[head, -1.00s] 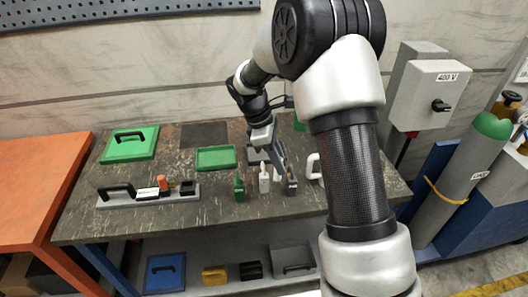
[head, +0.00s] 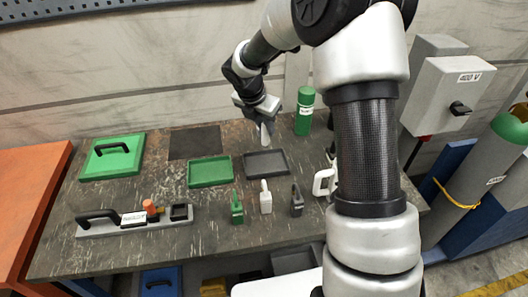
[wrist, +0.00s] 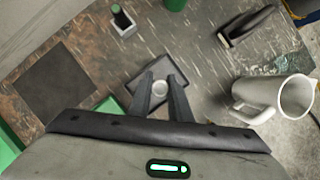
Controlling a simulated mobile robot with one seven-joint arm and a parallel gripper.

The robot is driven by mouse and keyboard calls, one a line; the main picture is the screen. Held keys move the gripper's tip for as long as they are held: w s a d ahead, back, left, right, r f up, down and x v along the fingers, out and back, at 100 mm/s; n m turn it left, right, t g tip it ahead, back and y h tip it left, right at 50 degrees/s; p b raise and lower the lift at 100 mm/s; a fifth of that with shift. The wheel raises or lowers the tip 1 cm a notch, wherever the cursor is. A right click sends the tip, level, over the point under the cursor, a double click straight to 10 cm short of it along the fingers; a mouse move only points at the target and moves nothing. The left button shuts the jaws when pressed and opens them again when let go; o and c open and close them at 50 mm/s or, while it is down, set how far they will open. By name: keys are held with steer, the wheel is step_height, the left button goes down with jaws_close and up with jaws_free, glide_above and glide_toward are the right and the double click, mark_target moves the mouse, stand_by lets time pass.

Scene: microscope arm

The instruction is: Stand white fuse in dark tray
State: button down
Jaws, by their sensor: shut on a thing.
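The white fuse (head: 265,137) hangs upright below my gripper (head: 263,122) in the head view. My gripper is shut on it. In the wrist view the round pale fuse (wrist: 160,88) shows between the two fingers of my gripper (wrist: 161,82). The dark tray (head: 284,161) lies flat on the bench and looks empty. The fuse's lower end appears just above the tray's back edge in the head view. In the wrist view the tray (wrist: 131,86) lies behind the fingers. I cannot tell how much gap there is below the fuse.
A green tray (head: 210,172) lies just left of the dark tray. Green (head: 237,208), white (head: 266,200) and dark (head: 297,203) holders stand in front. A green cylinder (head: 304,112) stands at the back right, a white mug (head: 322,182) at the right. A dark mat (head: 195,143) is back left.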

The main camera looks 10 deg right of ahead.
mark_target(264, 143)
steer(key=f, duration=0.3)
steer(key=shift+s+f, duration=0.2)
steer(key=shift+f, duration=0.15)
steer(key=shift+f+b, duration=0.4)
steer(key=shift+f, duration=1.95)
steer(key=shift+f, duration=0.1)
steer(key=c, duration=1.6)
jaws_free()
steer(key=shift+c, duration=0.2)
